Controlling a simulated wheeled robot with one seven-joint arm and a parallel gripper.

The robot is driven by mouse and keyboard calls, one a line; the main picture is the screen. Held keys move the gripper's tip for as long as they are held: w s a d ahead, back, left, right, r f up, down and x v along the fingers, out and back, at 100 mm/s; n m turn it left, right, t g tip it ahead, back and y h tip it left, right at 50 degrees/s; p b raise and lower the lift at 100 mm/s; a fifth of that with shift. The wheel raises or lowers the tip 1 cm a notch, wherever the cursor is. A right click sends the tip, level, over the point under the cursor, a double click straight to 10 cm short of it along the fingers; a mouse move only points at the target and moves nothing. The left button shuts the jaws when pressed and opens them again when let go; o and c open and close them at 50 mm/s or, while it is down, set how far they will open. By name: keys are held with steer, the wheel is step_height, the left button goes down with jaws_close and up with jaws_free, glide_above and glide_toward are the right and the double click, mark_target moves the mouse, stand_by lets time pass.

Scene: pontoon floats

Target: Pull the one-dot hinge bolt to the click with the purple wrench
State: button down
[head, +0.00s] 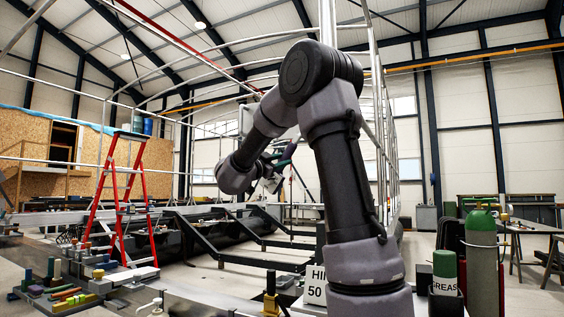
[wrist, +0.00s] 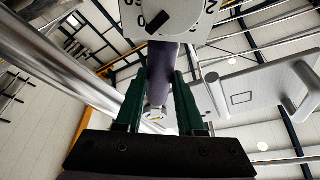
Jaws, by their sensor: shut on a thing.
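My gripper (wrist: 160,78) shows in the wrist view with its two dark green fingers on either side of a purple shaft. I take this shaft to be the handle of the purple wrench (wrist: 165,58). It runs upward between the fingers towards a pale plate with a round knob and numbers (wrist: 172,14) at the top edge. I cannot tell whether that plate belongs to the wrench. In the head view, my gripper (head: 277,172) is small and partly hidden behind my arm. The hinge bolt and its dot marking cannot be made out in either view.
Metal tubes (wrist: 72,62) run close on the left in the wrist view, and a pale panel with a handle (wrist: 255,92) is on the right. In the head view, a red ladder (head: 125,195), dark frame beams (head: 260,235) and a green gas cylinder (head: 481,262) stand around.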

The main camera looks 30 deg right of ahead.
steer(key=shift+w+a+r+m, duration=0.1)
steer(key=shift+w+r+m, duration=0.1)
steer(key=shift+m, duration=0.1)
steer(key=shift+w+a+r+m+g, duration=0.2)
steer(key=shift+r+m+g, duration=0.1)
steer(key=shift+m+g, duration=0.1)
steer(key=shift+a+r, duration=0.1)
stand_by(0.4)
steer(key=shift+w+a+r+m, duration=0.25)
steer(key=shift+w+r+m, duration=0.15)
steer(key=shift+m, duration=0.3)
steer(key=shift+w+r, duration=0.1)
steer(key=shift+w+a+r+m+g, duration=0.25)
steer(key=shift+r+m+g, duration=0.15)
steer(key=shift+m, duration=0.1)
steer(key=shift+w+a+r, duration=0.1)
stand_by(0.5)
